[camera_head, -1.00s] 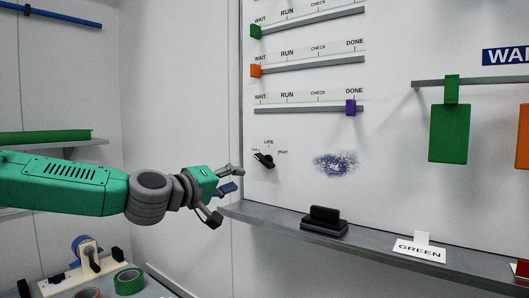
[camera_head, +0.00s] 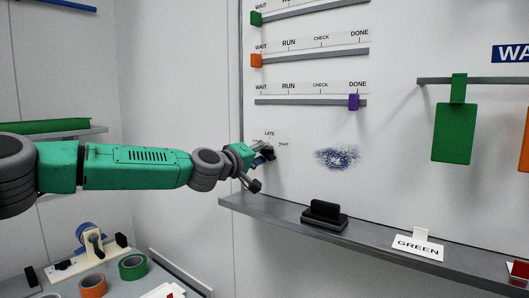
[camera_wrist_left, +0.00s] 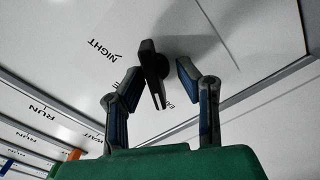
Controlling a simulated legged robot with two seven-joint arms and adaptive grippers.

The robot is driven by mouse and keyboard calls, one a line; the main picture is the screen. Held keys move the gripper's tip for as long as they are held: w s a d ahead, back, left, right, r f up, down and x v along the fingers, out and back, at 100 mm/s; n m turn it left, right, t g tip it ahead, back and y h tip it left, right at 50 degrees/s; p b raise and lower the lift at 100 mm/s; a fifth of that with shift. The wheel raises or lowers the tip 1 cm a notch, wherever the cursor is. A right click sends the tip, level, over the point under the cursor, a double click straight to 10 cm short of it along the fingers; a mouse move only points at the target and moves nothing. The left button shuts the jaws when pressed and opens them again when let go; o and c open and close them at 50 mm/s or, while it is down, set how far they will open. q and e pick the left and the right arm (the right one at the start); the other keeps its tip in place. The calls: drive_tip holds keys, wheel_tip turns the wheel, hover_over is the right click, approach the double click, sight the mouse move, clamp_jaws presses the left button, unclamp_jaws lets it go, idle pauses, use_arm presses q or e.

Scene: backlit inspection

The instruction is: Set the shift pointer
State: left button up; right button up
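The black shift pointer (camera_head: 268,153) is on the white board's lower left, under the LATE label (camera_head: 270,133), with NIGHT to its right. My left gripper (camera_head: 262,160) is at the pointer and partly covers it, so its direction cannot be told in the head view. In the left wrist view the pointer (camera_wrist_left: 153,72) stands between the two blue-padded fingers of my left gripper (camera_wrist_left: 160,82). The fingers are apart, with gaps at both sides, narrower at the left finger. The NIGHT label (camera_wrist_left: 103,48) is left of it. My right gripper is not in view.
A grey ledge (camera_head: 385,246) runs under the board with a black eraser-like block (camera_head: 325,214) and a GREEN card (camera_head: 418,245). Slider rails with coloured tabs are above the pointer. A green tag (camera_head: 454,132) hangs at right. Tape rolls (camera_head: 132,267) lie on a bench at lower left.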

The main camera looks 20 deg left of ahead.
use_arm(q)
drive_tip(key=shift+w+a, duration=0.1)
drive_tip(key=shift+a, duration=0.1)
drive_tip(key=shift+d, duration=0.25)
drive_tip(key=shift+c, duration=0.8)
drive_tip(key=shift+d, duration=0.2)
clamp_jaws()
drive_tip(key=shift+d, duration=0.2)
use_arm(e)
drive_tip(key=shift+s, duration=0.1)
